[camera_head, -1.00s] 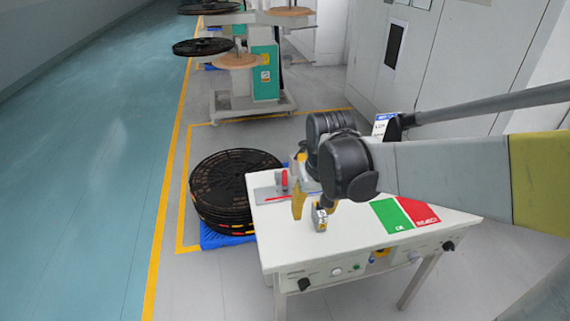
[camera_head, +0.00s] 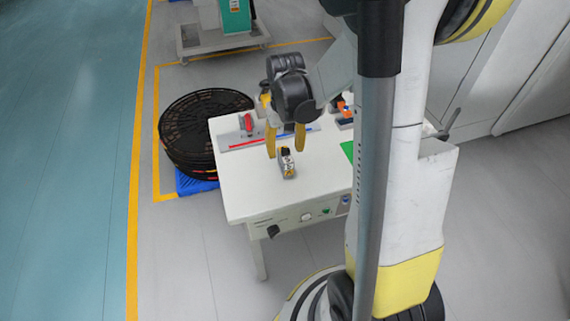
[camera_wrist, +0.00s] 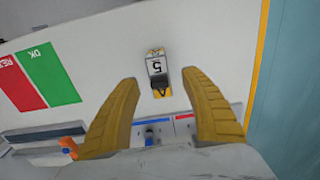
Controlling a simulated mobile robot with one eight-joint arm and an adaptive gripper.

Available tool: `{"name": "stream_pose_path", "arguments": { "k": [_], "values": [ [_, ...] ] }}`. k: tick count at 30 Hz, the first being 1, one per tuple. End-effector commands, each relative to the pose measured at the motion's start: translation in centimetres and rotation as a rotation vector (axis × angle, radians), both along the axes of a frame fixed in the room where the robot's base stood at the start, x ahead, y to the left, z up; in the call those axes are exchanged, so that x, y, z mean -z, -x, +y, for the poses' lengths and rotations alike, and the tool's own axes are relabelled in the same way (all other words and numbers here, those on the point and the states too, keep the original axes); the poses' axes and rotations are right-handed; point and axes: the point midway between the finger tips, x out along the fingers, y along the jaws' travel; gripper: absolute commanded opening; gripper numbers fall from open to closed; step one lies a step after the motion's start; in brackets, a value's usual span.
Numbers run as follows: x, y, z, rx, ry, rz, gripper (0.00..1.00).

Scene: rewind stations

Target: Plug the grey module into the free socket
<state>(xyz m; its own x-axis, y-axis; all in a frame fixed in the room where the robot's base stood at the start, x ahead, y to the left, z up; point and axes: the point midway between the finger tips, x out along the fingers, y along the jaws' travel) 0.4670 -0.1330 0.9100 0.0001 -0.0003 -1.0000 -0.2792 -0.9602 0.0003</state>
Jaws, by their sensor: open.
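The grey module (camera_head: 287,164) stands on the white table (camera_head: 240,190), with a dark top and a yellow patch. In the wrist view the module (camera_wrist: 158,72) shows a white label with a "5" and lies ahead of the fingers. My gripper (camera_head: 285,145) is open and empty, its yellow fingers pointing down just behind the module. In the wrist view the open fingers (camera_wrist: 162,110) are apart, with the module beyond and between them. No free socket can be made out clearly; a strip with red and blue lines (camera_head: 265,140) lies at the table's back.
A red-handled part (camera_head: 247,123) stands on the strip. An orange part (camera_head: 344,108) sits at the back right. Green and red OK and reject patches (camera_wrist: 48,74) mark the table. Black reels (camera_head: 190,120) are stacked left of the table. My arm hides the table's right side.

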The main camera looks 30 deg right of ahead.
Motion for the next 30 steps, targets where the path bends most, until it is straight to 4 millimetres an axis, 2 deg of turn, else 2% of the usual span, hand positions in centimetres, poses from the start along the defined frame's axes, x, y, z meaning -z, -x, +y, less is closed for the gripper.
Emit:
{"name": "stream_pose_path", "arguments": {
  "k": [1,6,13,14,18,19,30],
  "values": [
    [1.3,-0.1,-0.1,0.0,0.0,0.0,0.54],
    [3.7,-0.2,-0.1,0.0,0.0,0.0,0.54],
    [3.7,-0.1,-0.1,0.0,0.0,0.0,0.54],
    [3.7,-0.1,-0.1,0.0,0.0,0.0,0.46],
    [3.7,-0.1,-0.1,0.0,0.0,0.0,0.04],
    [3.7,-0.1,-0.1,0.0,0.0,0.0,0.0],
    [3.6,-0.1,-0.1,0.0,0.0,0.0,0.0]
  ]
}}
